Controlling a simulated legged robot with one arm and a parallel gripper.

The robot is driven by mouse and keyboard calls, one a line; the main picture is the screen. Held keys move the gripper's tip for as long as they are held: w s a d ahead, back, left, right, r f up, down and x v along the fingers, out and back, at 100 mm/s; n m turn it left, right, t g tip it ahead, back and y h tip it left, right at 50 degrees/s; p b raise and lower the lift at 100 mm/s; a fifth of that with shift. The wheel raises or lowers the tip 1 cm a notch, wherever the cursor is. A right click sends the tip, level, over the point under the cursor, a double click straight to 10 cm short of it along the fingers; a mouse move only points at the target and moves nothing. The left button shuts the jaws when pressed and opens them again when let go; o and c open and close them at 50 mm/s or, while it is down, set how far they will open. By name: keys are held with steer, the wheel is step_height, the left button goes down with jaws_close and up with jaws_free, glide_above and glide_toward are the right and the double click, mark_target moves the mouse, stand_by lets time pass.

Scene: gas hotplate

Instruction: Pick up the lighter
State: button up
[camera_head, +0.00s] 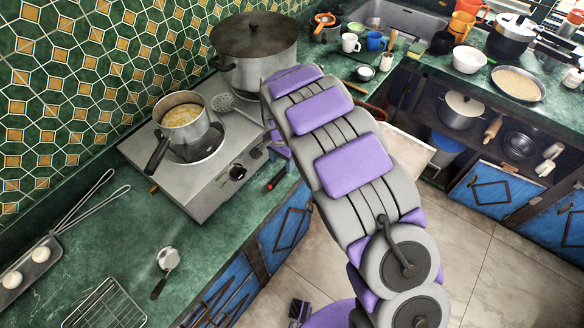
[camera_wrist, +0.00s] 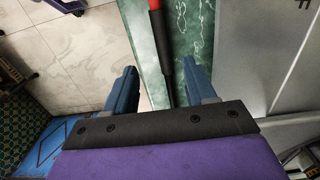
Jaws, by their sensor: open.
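The lighter (camera_wrist: 164,50) has a red part and a long dark shaft. In the wrist view it runs from the top edge down between my gripper's two blue fingers. In the head view a red and dark piece of the lighter (camera_head: 277,179) shows at the counter's edge, in front of the gas hotplate (camera_head: 220,178). My gripper (camera_wrist: 163,75) is open, with a finger on either side of the lighter and a visible gap to each. I cannot tell how far above it the fingers are. In the head view my arm mostly hides the gripper.
A pot with yellowish contents (camera_head: 182,115) stands on the hotplate, with a large lidded pot (camera_head: 254,50) behind it. A skimmer (camera_head: 226,103) lies on the hotplate. A small strainer (camera_head: 168,260) and a wire rack (camera_head: 108,308) lie on the green counter (camera_head: 110,215). The tiled floor (camera_head: 470,225) is open at right.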

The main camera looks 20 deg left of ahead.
mark_target(280, 172)
steer(key=shift+a+f, duration=0.9)
steer(key=shift+f, duration=0.3)
steer(key=f, duration=0.1)
steer(key=d+f+b, duration=0.1)
steer(key=f, duration=0.1)
steer(key=shift+w+f, duration=0.1)
steer(key=shift+f, duration=0.1)
steer(key=shift+d+f, duration=0.15)
steer(key=shift+d, duration=0.3)
steer(key=shift+a+f, duration=0.15)
steer(key=shift+a, duration=0.6)
steer(key=c, duration=0.5)
steer(key=shift+d, duration=0.2)
steer(key=c, duration=0.3)
steer(key=shift+d, duration=0.35)
jaws_close()
